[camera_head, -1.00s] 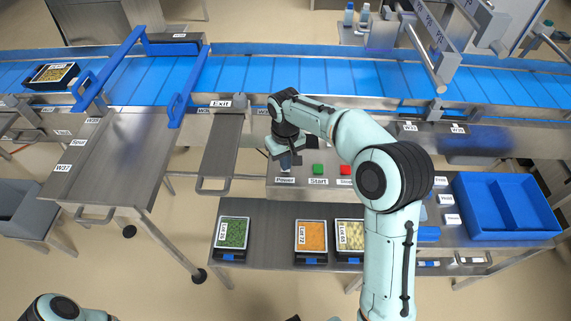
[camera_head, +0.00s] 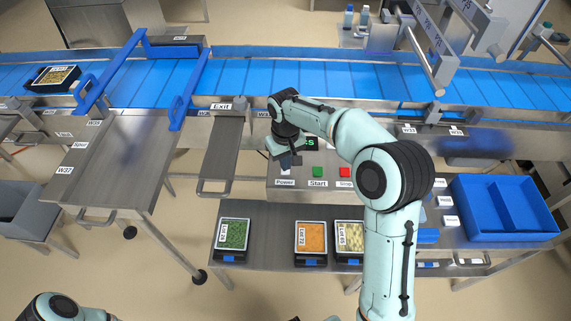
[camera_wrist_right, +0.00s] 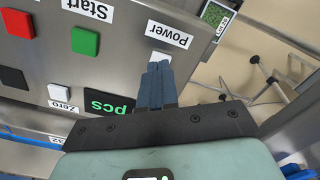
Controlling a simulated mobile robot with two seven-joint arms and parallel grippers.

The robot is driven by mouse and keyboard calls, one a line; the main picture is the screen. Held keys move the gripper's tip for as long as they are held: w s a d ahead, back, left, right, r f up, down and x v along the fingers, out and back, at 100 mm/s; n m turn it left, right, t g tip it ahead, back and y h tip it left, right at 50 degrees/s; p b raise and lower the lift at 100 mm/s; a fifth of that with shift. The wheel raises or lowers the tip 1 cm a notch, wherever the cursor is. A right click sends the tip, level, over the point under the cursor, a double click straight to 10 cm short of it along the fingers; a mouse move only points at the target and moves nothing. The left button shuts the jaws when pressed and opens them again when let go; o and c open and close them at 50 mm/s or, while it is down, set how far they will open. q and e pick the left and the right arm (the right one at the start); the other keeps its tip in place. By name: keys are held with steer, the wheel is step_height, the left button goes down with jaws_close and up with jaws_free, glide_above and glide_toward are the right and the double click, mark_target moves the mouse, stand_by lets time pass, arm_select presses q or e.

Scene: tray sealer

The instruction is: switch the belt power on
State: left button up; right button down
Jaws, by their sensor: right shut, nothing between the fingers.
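The control panel (camera_head: 330,184) carries a Power label (camera_head: 285,183), which also shows in the right wrist view (camera_wrist_right: 170,34). Part of a pale power switch (camera_wrist_right: 160,57) shows between that label and my fingertips; the fingers hide the rest, so its position is unclear. My right gripper (camera_head: 290,161) is shut and empty, its blue-grey fingertips (camera_wrist_right: 159,66) right at the switch. I cannot tell whether they touch it. My left gripper is out of view; only part of the left arm shows at the bottom left.
A green Start button (camera_head: 318,172) and a red button (camera_head: 345,172) sit right of the switch. A display with green letters (camera_wrist_right: 108,104) is on the panel. The blue belt (camera_head: 340,77) runs behind, with a filled tray (camera_head: 53,78) at left. Food trays stand in front.

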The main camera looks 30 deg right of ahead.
steer(key=shift+w+r+p, duration=0.1)
steer(key=shift+r+p, duration=1.15)
steer(key=shift+r, duration=1.35)
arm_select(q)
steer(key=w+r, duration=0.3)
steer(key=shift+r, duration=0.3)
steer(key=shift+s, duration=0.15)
arm_select(e)
steer(key=shift+f, duration=0.1)
